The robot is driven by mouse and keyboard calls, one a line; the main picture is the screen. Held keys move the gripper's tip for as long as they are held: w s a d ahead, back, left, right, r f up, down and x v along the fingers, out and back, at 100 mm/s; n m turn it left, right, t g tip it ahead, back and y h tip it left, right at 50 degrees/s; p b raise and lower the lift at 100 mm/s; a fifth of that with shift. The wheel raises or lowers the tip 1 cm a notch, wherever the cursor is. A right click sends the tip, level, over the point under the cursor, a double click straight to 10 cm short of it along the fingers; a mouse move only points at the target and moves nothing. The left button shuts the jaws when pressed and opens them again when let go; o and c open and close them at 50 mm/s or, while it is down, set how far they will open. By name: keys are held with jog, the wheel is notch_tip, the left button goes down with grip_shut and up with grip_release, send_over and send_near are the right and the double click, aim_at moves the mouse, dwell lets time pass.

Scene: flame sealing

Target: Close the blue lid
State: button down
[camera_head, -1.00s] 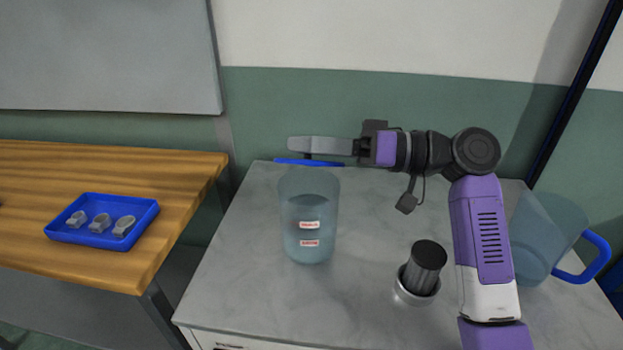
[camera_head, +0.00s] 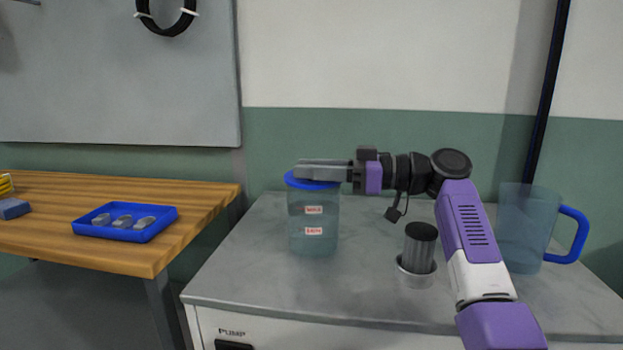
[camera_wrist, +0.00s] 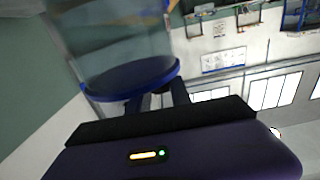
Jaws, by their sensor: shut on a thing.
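The blue lid (camera_head: 297,183) is a round disc lying about level at the mouth of the clear container (camera_head: 313,235). The container stands upright on the grey counter and has two small labels with red print. I cannot tell whether the lid is pressed fully down on the rim. My gripper (camera_head: 306,171) reaches in from the right and is shut on the lid from above. In the wrist view the lid (camera_wrist: 128,78) is at the fingers (camera_wrist: 163,100), with the clear container (camera_wrist: 110,35) against it.
A dark cylinder (camera_head: 420,245) in a metal ring stands right of the container. A clear jug with a blue handle (camera_head: 572,236) is at the far right. A blue tray (camera_head: 160,229) with grey pieces lies on the wooden table (camera_head: 60,243). The counter's front left (camera_head: 240,290) is clear.

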dwell(0.4)
jog(key=c, duration=1.2)
grip_release()
notch_tip(320, 180, up, 20)
jog(key=p, duration=0.4)
